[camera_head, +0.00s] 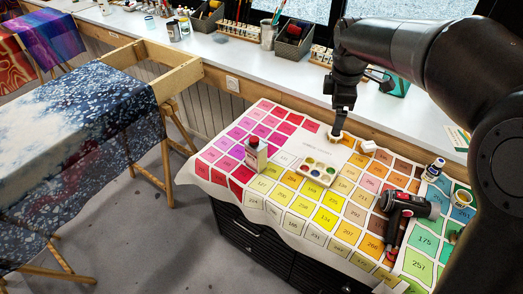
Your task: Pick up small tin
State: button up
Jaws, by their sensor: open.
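My gripper (338,124) points down over the far part of the colour-chart cloth (235,170) on the cabinet. Its jaws are open. A small pale round object (335,136), which looks like a small tin, is right at the fingertips and partly hidden by them. I cannot tell whether the fingers touch it. A cream, rectangular can with a dark red cap (255,155) stands upright to the left, well apart from my gripper.
A paint palette (317,172) and a small white block (369,147) lie near my gripper. A dark hair dryer (405,206), a jar (433,169) and an open pot (461,198) are at the right. Brushes and racks line the back counter (215,50).

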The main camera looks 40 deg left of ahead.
jog(key=a+f+n, duration=0.5)
jog(key=a+f, duration=0.1)
jog(key=a, duration=0.5)
jog(key=n+g, duration=0.2)
jog(key=n, duration=0.4)
send_over(258, 139)
jog(key=shift+h, duration=0.3)
jog(key=f, duration=0.8)
jog(key=shift+w+d+f, duration=0.1)
jog(key=shift+d+f, duration=0.2)
jog(key=f, duration=0.5)
jog(key=shift+a+f, duration=0.25)
jog(key=shift+a, duration=0.05)
jog(key=f, duration=0.2)
jog(key=s+f, duration=0.1)
jog(key=f, duration=0.2)
jog(key=shift+a, duration=0.2)
jog(key=shift+f, duration=0.4)
jog(key=shift+c, duration=0.4)
jog(key=shift+r, duration=0.1)
jog(key=c, duration=1.2)
